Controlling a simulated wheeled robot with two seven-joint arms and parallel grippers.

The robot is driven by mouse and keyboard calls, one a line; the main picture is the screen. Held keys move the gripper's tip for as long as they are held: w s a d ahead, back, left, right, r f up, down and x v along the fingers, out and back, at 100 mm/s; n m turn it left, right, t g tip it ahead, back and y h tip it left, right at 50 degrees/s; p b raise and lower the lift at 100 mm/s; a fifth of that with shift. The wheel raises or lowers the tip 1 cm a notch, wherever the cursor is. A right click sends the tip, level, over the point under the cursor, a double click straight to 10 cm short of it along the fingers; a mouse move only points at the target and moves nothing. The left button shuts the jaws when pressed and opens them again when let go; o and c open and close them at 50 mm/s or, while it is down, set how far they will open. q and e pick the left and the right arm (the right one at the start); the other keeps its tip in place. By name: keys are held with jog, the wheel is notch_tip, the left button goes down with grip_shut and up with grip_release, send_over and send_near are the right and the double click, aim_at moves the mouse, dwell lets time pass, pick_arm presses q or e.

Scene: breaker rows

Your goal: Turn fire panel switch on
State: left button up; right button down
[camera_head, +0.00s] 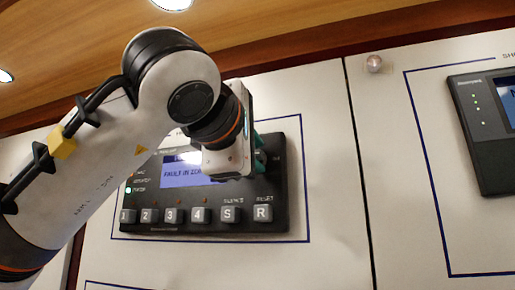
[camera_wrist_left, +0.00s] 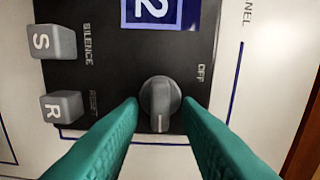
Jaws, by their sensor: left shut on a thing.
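The fire panel (camera_head: 277,200) is a dark box on the white wall, with a lit blue display (camera_head: 187,172) reading "FAULT IN ZO..." in the head view. Its switch is a round grey knob (camera_wrist_left: 160,103) in the left wrist view, with a raised bar and a pale mark pointing to the picture's bottom. An "OFF" label shows up and right of it; no "ON" label is visible. In the head view, the left gripper (camera_head: 259,155) hides the knob. My right gripper is not in view.
A row of numbered buttons (camera_head: 171,215) and the S (camera_head: 230,214) and R (camera_head: 263,213) buttons line the panel's lower edge. The R button (camera_wrist_left: 61,107) is close to the left finger. Another dark device (camera_head: 480,130) hangs at the right.

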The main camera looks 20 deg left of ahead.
pick_arm(q)
jog(key=shift+s+d+f+m, duration=0.1)
jog(key=shift+d+m, duration=0.05)
jog(key=shift+m, duration=0.15)
dwell(0.4)
jog(key=o, duration=0.5)
jog(key=shift+o, duration=0.2)
jog(key=shift+s+d, duration=0.1)
jog(key=shift+s, duration=0.25)
jog(key=s+b, duration=0.5)
jog(key=s, duration=0.7)
jog(key=shift+r+b, duration=0.2)
jog(key=shift+b, duration=0.1)
